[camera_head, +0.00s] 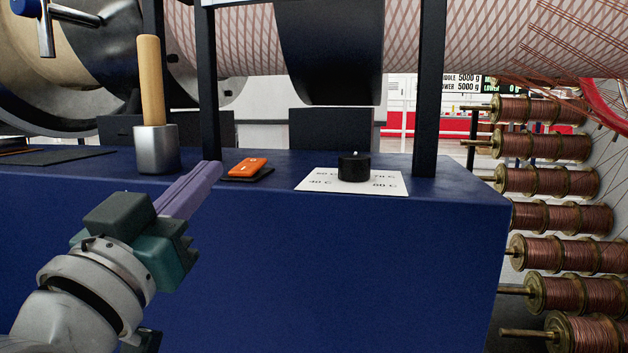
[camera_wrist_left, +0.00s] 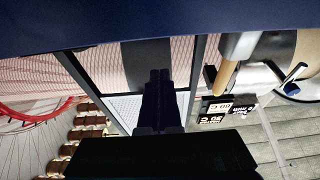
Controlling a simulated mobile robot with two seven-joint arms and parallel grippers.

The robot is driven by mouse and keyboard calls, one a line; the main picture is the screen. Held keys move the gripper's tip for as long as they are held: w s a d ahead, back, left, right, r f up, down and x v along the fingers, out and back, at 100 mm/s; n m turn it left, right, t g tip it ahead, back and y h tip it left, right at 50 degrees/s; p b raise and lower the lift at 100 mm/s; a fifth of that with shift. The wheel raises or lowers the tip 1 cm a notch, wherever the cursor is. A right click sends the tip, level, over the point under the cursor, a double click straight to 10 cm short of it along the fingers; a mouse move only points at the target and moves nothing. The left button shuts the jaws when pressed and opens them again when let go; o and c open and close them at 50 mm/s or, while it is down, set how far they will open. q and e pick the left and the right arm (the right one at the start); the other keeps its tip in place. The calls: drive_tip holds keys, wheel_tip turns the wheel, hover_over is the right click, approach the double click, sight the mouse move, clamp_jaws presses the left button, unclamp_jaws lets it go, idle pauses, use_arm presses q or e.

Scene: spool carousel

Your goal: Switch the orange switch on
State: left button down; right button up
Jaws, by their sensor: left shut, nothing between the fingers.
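The orange switch (camera_head: 249,166) is a rocker on a dark base, on the blue bench top (camera_head: 460,188) near its front edge. My left gripper (camera_head: 212,170) comes in from the lower left. Its purple-grey fingers are shut with nothing between them, and their tips are just left of the switch, apart from it as far as I can tell. In the left wrist view the dark shut fingers (camera_wrist_left: 157,80) show in the middle, and I cannot make out the switch there. My right gripper is not in view.
A hammer with a wooden handle (camera_head: 151,80) stands head-down left of the fingers. A black dial (camera_head: 354,167) sits on a white temperature card (camera_head: 312,181) to the right. Dark frame posts (camera_head: 429,90) rise from the bench. Copper spools (camera_head: 545,180) line the right side.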

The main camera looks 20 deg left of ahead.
use_arm(q)
drive_tip(key=shift+f+v, duration=0.2)
drive_tip(key=shift+v, duration=1.2)
drive_tip(key=shift+w, duration=0.1)
